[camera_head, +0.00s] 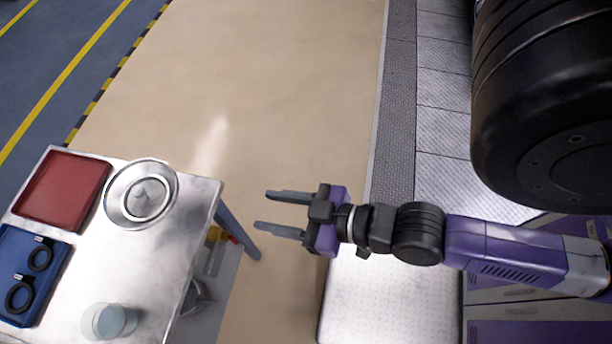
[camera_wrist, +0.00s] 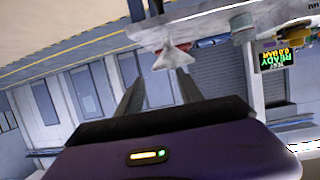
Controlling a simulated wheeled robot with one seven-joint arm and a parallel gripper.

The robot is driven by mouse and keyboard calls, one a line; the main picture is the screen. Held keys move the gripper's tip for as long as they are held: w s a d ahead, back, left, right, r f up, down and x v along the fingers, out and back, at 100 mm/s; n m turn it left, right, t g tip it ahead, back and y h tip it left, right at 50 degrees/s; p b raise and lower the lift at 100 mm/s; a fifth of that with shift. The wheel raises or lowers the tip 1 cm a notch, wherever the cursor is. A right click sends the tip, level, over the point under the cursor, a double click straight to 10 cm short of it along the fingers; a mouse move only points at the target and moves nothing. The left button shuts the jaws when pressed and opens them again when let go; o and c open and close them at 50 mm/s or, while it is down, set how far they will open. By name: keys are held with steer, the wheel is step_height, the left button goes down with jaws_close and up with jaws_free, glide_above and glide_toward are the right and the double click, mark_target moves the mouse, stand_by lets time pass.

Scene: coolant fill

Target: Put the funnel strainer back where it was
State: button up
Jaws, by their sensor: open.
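My gripper (camera_head: 263,210) is open and empty. It is right of the table's right edge, apart from the cone, with its fingers pointing left towards the table. Both fingers also show in the wrist view (camera_wrist: 157,85), with nothing between them.
An empty red tray (camera_head: 62,188) and a blue tray (camera_head: 15,250) with black rings lie on the table (camera_head: 85,265). A clear cup (camera_head: 112,321) stands near its front. A lit READY display (camera_wrist: 273,60) shows in the wrist view. Open floor (camera_head: 280,90) lies behind.

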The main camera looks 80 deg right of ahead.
steer(key=s+a+r+n+y, duration=0.1)
steer(key=s+r, duration=0.2)
steer(key=s, duration=0.3)
steer(key=shift+r+t, duration=0.35)
steer(key=shift+t, duration=0.05)
steer(key=shift+f, duration=0.15)
